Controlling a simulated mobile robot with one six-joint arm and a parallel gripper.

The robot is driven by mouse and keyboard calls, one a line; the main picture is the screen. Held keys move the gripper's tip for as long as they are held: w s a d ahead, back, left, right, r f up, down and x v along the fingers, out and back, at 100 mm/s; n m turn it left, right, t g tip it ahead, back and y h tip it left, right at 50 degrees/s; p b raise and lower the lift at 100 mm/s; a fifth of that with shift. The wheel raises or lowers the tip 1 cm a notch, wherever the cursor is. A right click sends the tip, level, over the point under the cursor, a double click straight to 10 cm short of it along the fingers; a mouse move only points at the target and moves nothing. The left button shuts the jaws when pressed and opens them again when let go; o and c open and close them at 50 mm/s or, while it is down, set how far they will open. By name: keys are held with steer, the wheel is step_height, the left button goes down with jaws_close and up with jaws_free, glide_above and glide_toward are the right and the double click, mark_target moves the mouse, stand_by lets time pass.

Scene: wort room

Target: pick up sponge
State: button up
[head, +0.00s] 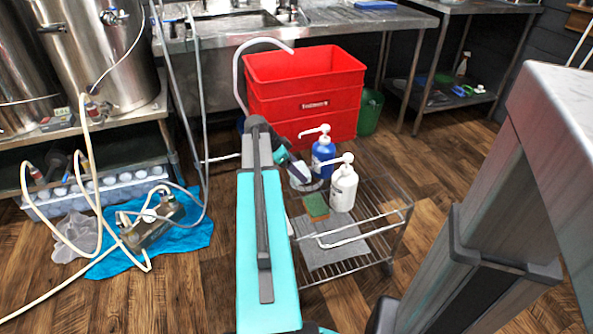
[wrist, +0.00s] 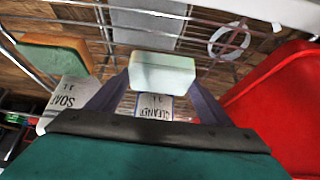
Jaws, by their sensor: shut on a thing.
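A green and orange-brown sponge (head: 316,206) lies on the wire cart beside the white pump bottle (head: 343,188). It shows at the upper left of the wrist view (wrist: 55,55), apart from my gripper. My gripper (head: 299,171) is over the far left part of the cart, beside the blue pump bottle (head: 323,155). In the wrist view my gripper (wrist: 162,76) is shut on a pale greenish-white block (wrist: 163,70). I cannot tell what this block is. Bottles labelled SOAP (wrist: 66,100) and CLEANER (wrist: 153,107) show behind the fingers.
A red bin (head: 305,85) stands close behind the cart (head: 390,228); its wall fills the wrist view's right side (wrist: 285,100). A grey sheet (head: 335,250) lies on the cart's near part. A blue cloth (head: 195,235) with hoses lies on the floor at left.

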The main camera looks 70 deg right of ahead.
steer(key=r, duration=0.1)
steer(key=a+r+p, duration=0.1)
steer(key=shift+w+r, duration=0.15)
steer(key=shift+r, duration=0.15)
steer(key=w+a+p, duration=0.1)
steer(key=w+a, duration=0.2)
steer(key=a, duration=0.4)
steer(key=w+a+r+p, duration=0.1)
steer(key=w+a, duration=0.2)
steer(key=a, duration=0.3)
steer(key=shift+a+r, duration=0.15)
steer(key=shift+a, duration=0.25)
